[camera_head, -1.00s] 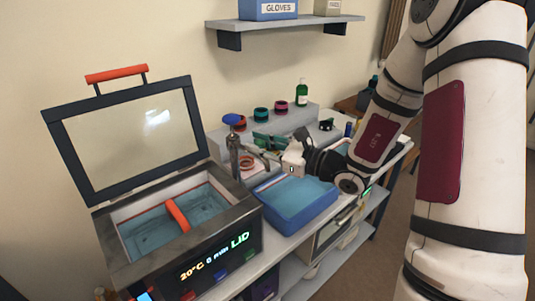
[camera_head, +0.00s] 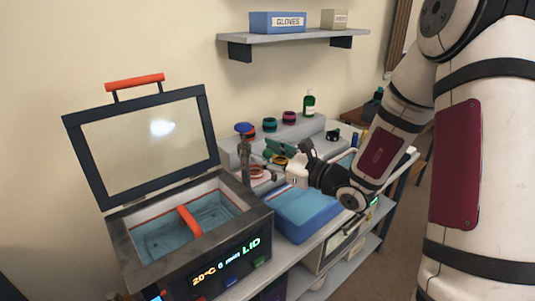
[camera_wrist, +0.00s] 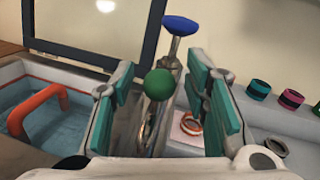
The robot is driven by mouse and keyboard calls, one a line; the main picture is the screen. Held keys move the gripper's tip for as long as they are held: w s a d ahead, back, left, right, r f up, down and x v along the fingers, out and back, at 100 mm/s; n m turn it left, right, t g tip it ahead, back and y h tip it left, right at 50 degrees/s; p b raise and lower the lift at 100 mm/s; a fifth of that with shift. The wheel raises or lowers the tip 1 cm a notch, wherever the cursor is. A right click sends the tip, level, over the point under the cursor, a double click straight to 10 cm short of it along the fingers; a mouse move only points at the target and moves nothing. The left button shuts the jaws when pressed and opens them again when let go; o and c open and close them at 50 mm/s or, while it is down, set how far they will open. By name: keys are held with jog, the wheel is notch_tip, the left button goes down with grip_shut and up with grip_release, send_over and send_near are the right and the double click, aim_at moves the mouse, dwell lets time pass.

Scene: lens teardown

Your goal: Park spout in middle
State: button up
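The tap (camera_head: 245,152) has a blue knob on a grey metal column. It stands behind the gap between the open bath on the left and the blue tub on the right. In the wrist view the tap (camera_wrist: 174,45) rises between my fingers, with a green ball (camera_wrist: 158,84) in front of it. The spout's exact direction is hard to tell, as it is small and partly hidden by the ball and my gripper. My gripper (camera_head: 281,153) is open, right of the tap column and above the tub's back edge. Its teal-padded fingers (camera_wrist: 163,98) stand apart either side of the ball.
The bath (camera_head: 135,252) has its lid (camera_head: 148,140) raised and an orange handle (camera_head: 189,221) inside. The blue tub (camera_head: 303,230) lies below my gripper. Coloured rings and a green bottle (camera_head: 309,104) stand on the back ledge. A wall shelf (camera_head: 300,36) holds boxes.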

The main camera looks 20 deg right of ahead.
jog(key=v, duration=1.2)
dwell(0.4)
jog(key=s+a+r+n+g, duration=0.2)
jog(key=s+a+n+g, duration=1.2)
jog(key=s+a+n, duration=0.2)
jog(key=s+d+r+n+t+h, duration=0.2)
jog(key=s+d+n+h, duration=0.1)
jog(key=d+n+h, duration=0.2)
jog(key=s+d+r+n+t+h, duration=0.1)
jog(key=s+d+r+n+h, duration=0.1)
jog(key=d+n+h, duration=0.3)
jog(key=shift+s+r+n+t, duration=0.4)
jog(key=shift+s+n, duration=0.05)
jog(key=shift+n, duration=0.05)
